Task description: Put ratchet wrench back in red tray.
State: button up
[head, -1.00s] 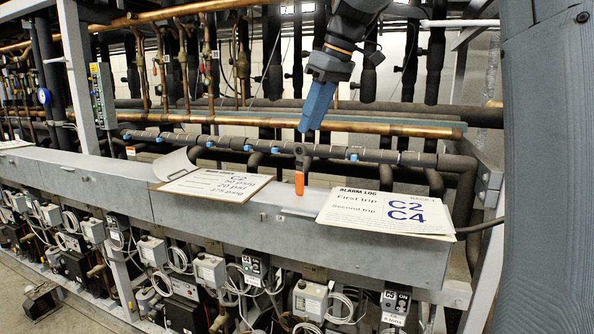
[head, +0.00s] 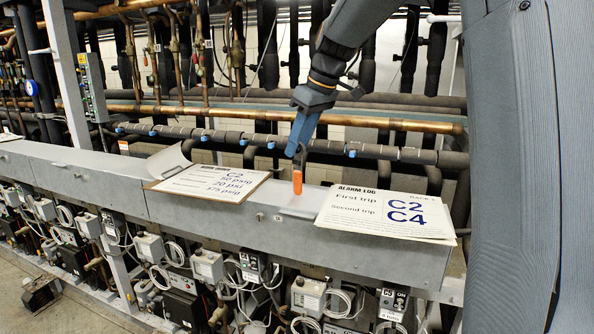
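No red tray is in view.
The ledge (head: 90,185) carries a clipboard (head: 225,185) left of the wrench and alarm log sheets (head: 385,212) to its right. A copper pipe (head: 400,125) and dark pipes run behind. Switches and wiring fill the front below.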

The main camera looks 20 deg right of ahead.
jog(key=shift+f, duration=0.1)
jog(key=shift+c, duration=0.2)
jog(key=shift+a, duration=0.1)
grip_shut()
jog(key=shift+w, duration=0.1)
